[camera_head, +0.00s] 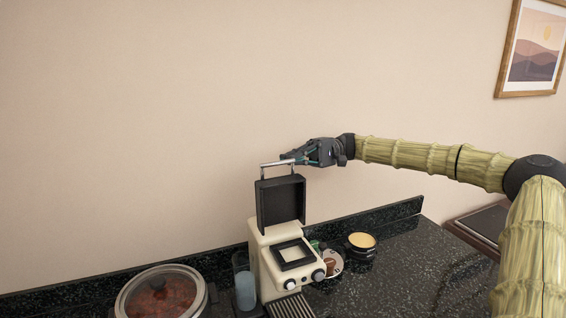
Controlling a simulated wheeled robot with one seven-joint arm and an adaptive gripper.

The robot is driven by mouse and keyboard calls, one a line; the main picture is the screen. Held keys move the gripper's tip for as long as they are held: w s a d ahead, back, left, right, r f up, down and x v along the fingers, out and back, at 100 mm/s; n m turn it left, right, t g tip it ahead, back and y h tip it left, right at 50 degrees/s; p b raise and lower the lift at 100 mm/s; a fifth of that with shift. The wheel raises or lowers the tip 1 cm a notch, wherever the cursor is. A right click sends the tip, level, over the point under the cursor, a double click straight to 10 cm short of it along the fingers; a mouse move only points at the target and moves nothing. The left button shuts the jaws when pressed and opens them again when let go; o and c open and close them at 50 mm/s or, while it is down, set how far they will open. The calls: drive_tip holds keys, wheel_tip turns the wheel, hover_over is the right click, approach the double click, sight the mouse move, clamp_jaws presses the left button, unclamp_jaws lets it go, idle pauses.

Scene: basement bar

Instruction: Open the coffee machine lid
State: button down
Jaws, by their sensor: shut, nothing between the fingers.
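The cream coffee machine (258,262) stands on the dark counter, with two knobs on its front. Its black lid (282,204) is raised and stands about upright at the back of the machine's top. The square opening (292,254) under it is uncovered. A metal bar handle (277,164) runs along the lid's upper edge. My gripper (290,158) is shut at the right part of this handle, reaching in from the right. Its fingertips overlap the handle in the picture; I cannot tell whether they touch it. Nothing shows between the fingers.
A lidded pot (162,294) and a blue glass (245,288) stand left of the machine. A plate with small items (330,265) and a black pan (362,245) lie to its right. The counter (400,275) is clear farther right. The wall is behind.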

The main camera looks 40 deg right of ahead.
drive_tip(key=shift+d+f, duration=0.15)
drive_tip(key=shift+d, duration=2.55)
